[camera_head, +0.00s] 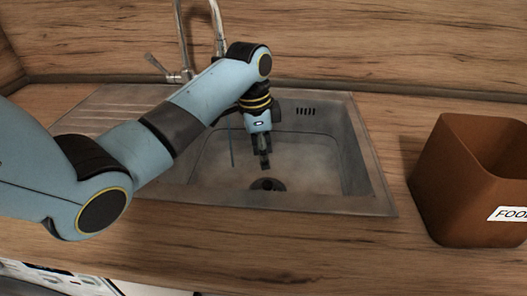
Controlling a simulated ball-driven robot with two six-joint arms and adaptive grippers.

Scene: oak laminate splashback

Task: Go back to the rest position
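My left arm comes in from the left and reaches over the steel sink (375,190). My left gripper (265,163) points down inside the basin, above and just behind the dark drain (268,184). Its fingers look close together, but they are small and dark, so I cannot tell whether they are open or shut. I see no object between them. My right gripper is not in view.
A chrome tap (183,45) rises behind the sink, close to my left arm. A brown bin (438,185) with a label starting "FOO" stands on the wooden counter (300,250) at the right. The counter's front strip is clear.

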